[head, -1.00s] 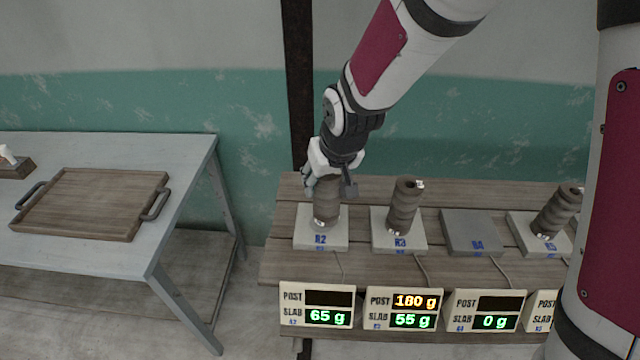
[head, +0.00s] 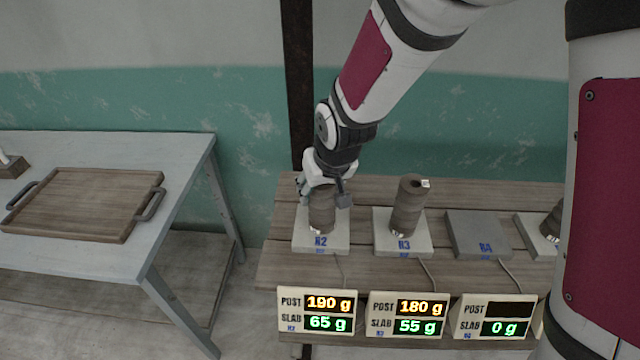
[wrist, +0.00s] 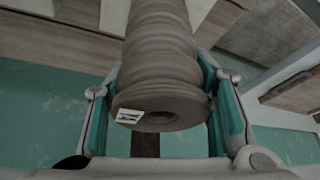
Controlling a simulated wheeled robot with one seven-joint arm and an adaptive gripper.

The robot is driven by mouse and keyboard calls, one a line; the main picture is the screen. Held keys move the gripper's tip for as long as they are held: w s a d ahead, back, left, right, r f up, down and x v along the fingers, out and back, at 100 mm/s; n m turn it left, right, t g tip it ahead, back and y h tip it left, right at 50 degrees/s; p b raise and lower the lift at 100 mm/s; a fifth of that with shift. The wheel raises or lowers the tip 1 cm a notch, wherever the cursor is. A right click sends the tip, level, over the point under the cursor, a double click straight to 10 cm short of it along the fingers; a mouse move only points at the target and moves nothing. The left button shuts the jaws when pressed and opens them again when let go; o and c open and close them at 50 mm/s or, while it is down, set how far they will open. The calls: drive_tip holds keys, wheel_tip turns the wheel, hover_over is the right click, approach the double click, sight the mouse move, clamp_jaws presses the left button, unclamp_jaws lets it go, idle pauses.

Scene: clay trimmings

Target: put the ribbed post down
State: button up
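The ribbed post (head: 322,212) is a grey-brown clay cylinder standing about upright on the slab marked R2 (head: 336,244). The R2 readout (head: 317,309) shows POST 190 g and SLAB 65 g. My gripper (head: 322,189) is around the post's upper part, coming from above. In the wrist view the post (wrist: 160,60) runs between my two fingers, its ringed end with a hole and a small white label towards the camera. The fingers look close against both sides; the exact contact is partly hidden.
Another brown post (head: 407,208) stands on the slab R3 (head: 388,246), close on the right, reading 180 g. Slab R4 (head: 476,230) is bare. A further post (head: 553,222) is partly hidden by my arm. A grey table (head: 185,180) with a wooden tray (head: 85,200) stands left.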

drive_tip(key=shift+o, duration=1.4)
drive_tip(key=shift+r, duration=0.1)
drive_tip(key=v, duration=1.2)
drive_tip(key=s+d+r+m+h, duration=0.1)
drive_tip(key=s+d+r, duration=0.3)
drive_tip(key=s+d, duration=0.5)
drive_tip(key=s+d+r+m, duration=0.3)
drive_tip(key=s+d+r, duration=0.2)
drive_tip(key=s+d, duration=0.5)
drive_tip(key=shift+s+h+p, duration=0.35)
drive_tip(key=shift+h+p, duration=0.05)
drive_tip(key=shift+p, duration=0.05)
